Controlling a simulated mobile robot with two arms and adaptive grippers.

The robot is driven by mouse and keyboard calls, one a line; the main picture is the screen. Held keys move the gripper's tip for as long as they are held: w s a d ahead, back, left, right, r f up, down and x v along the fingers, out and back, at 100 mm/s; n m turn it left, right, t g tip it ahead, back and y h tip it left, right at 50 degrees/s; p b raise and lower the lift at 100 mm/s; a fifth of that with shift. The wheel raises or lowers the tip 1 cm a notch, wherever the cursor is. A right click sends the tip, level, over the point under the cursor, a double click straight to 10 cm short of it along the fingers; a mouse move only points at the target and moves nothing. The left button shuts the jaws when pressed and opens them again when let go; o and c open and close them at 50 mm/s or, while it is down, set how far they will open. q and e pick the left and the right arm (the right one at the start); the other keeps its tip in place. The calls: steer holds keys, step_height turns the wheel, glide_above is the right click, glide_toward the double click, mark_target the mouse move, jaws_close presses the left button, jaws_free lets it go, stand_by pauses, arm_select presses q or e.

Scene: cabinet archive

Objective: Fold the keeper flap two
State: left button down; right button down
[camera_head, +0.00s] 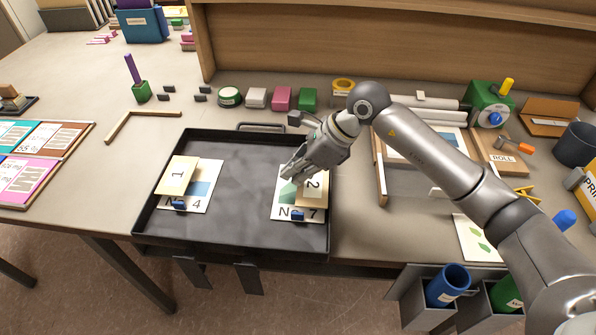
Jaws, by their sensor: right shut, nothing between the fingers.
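A black tray (232,235) holds two printed cards. The right card (283,211), marked 7, carries a tan flap marked 2 (313,187) on its right side and a blue clip (297,216) at its front edge. The left card (205,188), marked 4, carries a tan flap marked 1 (178,175) and a blue clip (178,205). My right gripper (290,171) is shut and empty, over the back part of the right card, just left of flap two. It hides part of that card. Whether it touches the flap or card I cannot tell. My left gripper is out of view.
Behind the tray stand a green tape roll (229,97) and several coloured blocks (282,98). A wooden corner piece (143,116) lies to the left. A wood-edged board (380,170) lies to the right. The tray's middle is clear.

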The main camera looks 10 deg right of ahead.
step_height(320, 180, up, 8)
steer(key=p, duration=0.4)
stand_by(0.3)
